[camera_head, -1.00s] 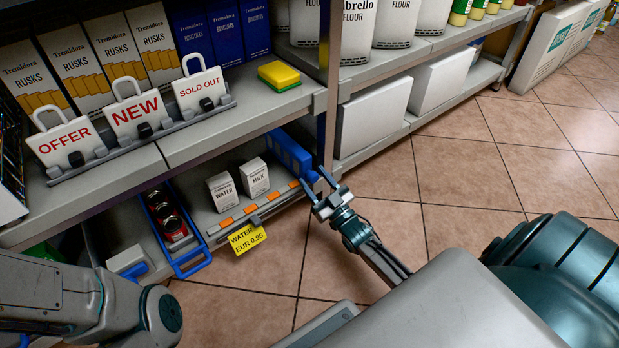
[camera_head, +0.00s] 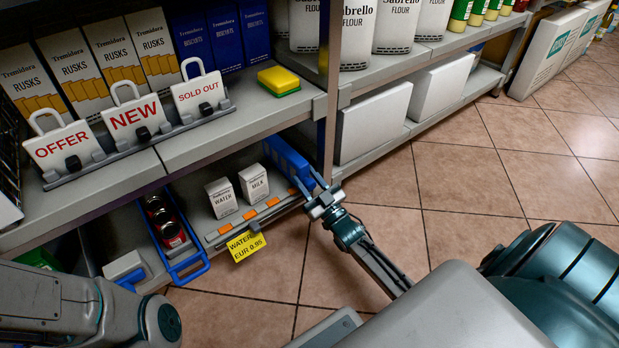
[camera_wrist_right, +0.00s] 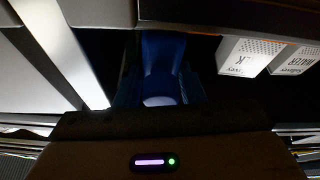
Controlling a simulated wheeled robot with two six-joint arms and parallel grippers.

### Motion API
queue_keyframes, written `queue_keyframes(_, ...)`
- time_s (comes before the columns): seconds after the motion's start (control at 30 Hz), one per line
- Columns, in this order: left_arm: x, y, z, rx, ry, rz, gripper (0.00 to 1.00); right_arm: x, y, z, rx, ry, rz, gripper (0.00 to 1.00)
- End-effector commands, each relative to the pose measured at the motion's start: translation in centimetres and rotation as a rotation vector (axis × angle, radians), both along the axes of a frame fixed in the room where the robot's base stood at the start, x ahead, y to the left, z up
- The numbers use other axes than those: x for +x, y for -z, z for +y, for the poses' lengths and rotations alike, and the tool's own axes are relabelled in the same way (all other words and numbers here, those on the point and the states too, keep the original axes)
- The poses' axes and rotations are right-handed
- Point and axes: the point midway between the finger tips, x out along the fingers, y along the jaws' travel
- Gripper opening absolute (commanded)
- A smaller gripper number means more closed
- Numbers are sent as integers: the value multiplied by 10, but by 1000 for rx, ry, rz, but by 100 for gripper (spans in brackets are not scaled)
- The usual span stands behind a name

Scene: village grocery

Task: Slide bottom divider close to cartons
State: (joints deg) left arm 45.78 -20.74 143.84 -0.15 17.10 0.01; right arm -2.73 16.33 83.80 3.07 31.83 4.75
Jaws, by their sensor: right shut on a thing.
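The blue bottom divider (camera_head: 284,157) stands on the same shelf, to the right of the milk carton, with a small gap between. My right gripper (camera_head: 318,194) is at the divider's front end, shut on it. The wrist view shows the blue divider (camera_wrist_right: 163,65) between the fingers. My left arm shows at the lower left, but its gripper is not visible.
A blue-railed tray with red cans (camera_head: 166,228) is left of the cartons. A yellow price tag (camera_head: 246,245) hangs from the shelf's front edge. The upper shelf (camera_head: 245,115) overhangs the cartons and divider. A shelf post (camera_head: 328,90) rises behind my right gripper. Floor in front is open.

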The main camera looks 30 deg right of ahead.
Motion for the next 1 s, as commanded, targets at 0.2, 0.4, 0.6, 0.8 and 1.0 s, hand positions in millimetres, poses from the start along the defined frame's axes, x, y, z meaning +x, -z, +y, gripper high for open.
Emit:
queue_keyframes(0.2,0,-24,0,0,-2,-1,34,-4,-3,43,1,2,3,0)
queue_keyframes(0.4,-1,-30,0,-1,-3,-3,34,-5,0,64,-5,2,4,0)
queue_keyframes(0.6,-1,-29,0,-1,-3,-3,34,-6,1,64,-7,1,3,0)
queue_keyframes(0.8,-1,-29,0,-1,-4,-3,34,-6,1,64,-6,1,3,50)
queue_keyframes(1.0,-1,-29,0,-1,-4,-3,34,-6,1,64,-4,1,2,50)
